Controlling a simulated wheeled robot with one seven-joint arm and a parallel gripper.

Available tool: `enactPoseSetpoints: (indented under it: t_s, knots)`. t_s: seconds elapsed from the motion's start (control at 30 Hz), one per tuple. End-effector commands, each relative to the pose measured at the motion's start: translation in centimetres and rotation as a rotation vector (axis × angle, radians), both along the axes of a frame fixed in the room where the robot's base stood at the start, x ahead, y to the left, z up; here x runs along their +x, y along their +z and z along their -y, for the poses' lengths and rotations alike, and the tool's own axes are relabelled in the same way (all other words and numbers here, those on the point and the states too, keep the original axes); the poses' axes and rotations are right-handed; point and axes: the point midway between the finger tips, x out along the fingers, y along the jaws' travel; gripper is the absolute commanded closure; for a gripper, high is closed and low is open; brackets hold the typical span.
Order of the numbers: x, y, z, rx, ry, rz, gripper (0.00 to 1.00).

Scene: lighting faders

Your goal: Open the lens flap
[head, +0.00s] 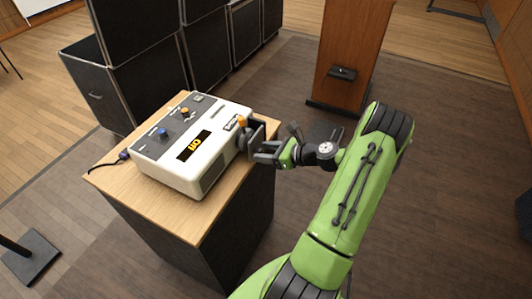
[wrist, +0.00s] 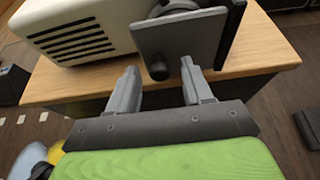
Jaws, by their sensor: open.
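The flap (head: 256,132) is a dark plate at the right side of a white console (head: 200,176) in the head view. In the wrist view the flap (wrist: 180,38) is a grey, roughly square panel with a round dark knob (wrist: 158,71) near its lower edge. A dark edge or frame stands at its right. How far the flap is open, I cannot tell. My gripper (wrist: 160,84) is open, with one fingertip on each side of the knob and slightly short of it; contact is not clear. My gripper (head: 264,153) partly hides the flap's lower part in the head view.
The console has a blue knob (head: 163,132), orange knobs and a lit display (head: 194,145). It stands on a wood-topped table (head: 198,219). Black cases (head: 120,85) stand behind, and a wooden lectern (head: 350,45) at the back right.

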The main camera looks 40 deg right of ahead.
Motion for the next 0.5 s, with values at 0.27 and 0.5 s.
enactPoseSetpoints:
  t_s: [0.27,0.5]
  knots:
    - [0.04,0.04,0.01,-0.001,0.000,0.000,0.59]
    - [0.02,0.05,0.01,-0.001,0.000,0.000,0.96]
